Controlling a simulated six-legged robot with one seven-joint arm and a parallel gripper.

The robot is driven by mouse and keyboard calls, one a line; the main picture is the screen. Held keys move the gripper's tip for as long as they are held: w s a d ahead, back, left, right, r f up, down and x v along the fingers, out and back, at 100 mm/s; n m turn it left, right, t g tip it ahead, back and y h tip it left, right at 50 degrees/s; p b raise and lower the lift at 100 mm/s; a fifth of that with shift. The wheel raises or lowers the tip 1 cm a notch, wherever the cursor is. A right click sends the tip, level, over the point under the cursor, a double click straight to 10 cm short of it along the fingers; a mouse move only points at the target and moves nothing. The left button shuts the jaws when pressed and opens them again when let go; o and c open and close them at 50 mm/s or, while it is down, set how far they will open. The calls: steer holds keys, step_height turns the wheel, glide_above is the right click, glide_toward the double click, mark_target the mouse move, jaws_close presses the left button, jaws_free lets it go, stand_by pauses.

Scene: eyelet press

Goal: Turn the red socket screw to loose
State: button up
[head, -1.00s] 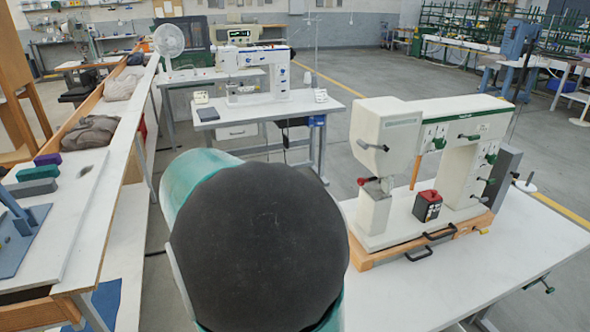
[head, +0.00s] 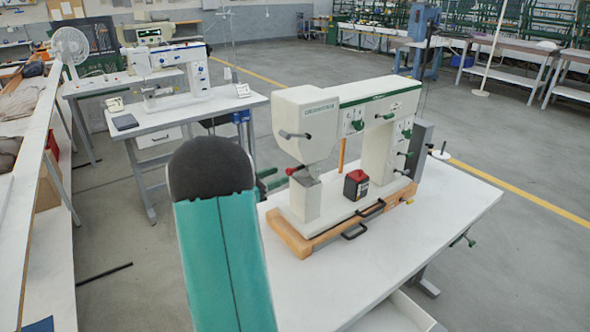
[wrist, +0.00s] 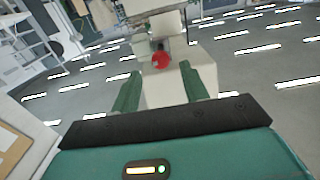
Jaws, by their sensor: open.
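The red socket screw shows as a small red round head (head: 292,171) on the left side of the eyelet press (head: 330,101), just above its lower post. In the wrist view the red screw (wrist: 160,61) sits ahead, between the lines of my two green fingers. My gripper (wrist: 160,72) is open and empty, with the fingers apart on either side of it. In the head view my gripper's green fingers (head: 270,181) are just left of the screw, partly hidden by my arm. Whether they touch the press cannot be told.
A red and black box (head: 356,186) sits on the press base. Black handles (head: 370,208) stick out from the wooden board's front. The white table (head: 420,232) is clear in front and to the right. Another sewing machine (head: 170,78) stands on a table behind.

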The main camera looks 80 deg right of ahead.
mark_target(288, 171)
steer(key=x, duration=0.7)
steer(key=shift+s+d, duration=0.1)
steer(key=shift+d, duration=0.1)
jaws_close()
